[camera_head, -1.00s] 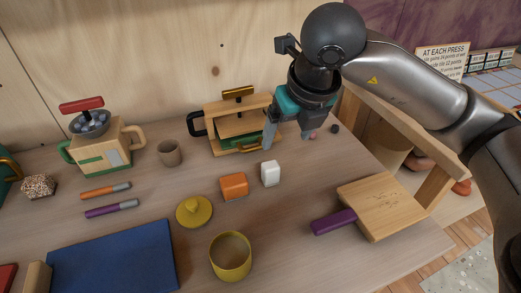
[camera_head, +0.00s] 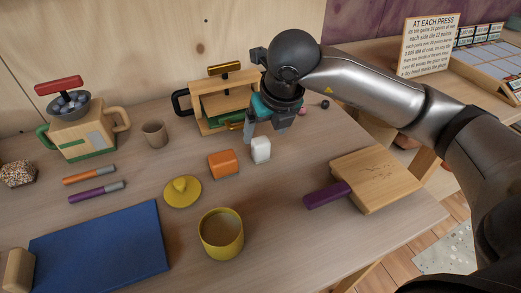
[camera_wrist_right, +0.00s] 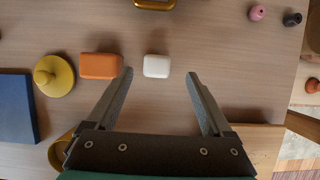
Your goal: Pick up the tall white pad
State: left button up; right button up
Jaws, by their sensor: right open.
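The white pad (camera_head: 261,150) is a small upright white block on the table, just right of an orange block (camera_head: 223,163). In the right wrist view the white pad (camera_wrist_right: 157,66) lies ahead of the fingertips, between their lines. My right gripper (camera_head: 264,134) is open and empty, above and just behind the white pad in the head view. It also shows in the right wrist view (camera_wrist_right: 160,75), with its fingers wide apart. The white pad is apart from both fingers. My left gripper is not in view.
A yellow lid (camera_head: 183,193) and yellow pot (camera_head: 222,238) stand in front. A wooden press (camera_head: 215,84) stands behind the gripper. A cutting board (camera_head: 378,181) with a purple handle lies right. A blue mat (camera_head: 100,250) lies front left.

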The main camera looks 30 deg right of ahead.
aim_at(260, 140)
jog(key=x, duration=0.1)
jog(key=b+x, duration=0.1)
jog(key=x, duration=0.1)
jog(key=shift+w+a+f, duration=0.1)
jog(key=shift+a+f, duration=0.1)
jog(key=shift+a, duration=0.05)
jog(key=shift+b+x, duration=0.4)
jog(key=shift+x, duration=0.45)
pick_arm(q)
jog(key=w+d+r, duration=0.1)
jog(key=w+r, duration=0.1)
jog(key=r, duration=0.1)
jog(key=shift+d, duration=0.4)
pick_arm(e)
grip_shut()
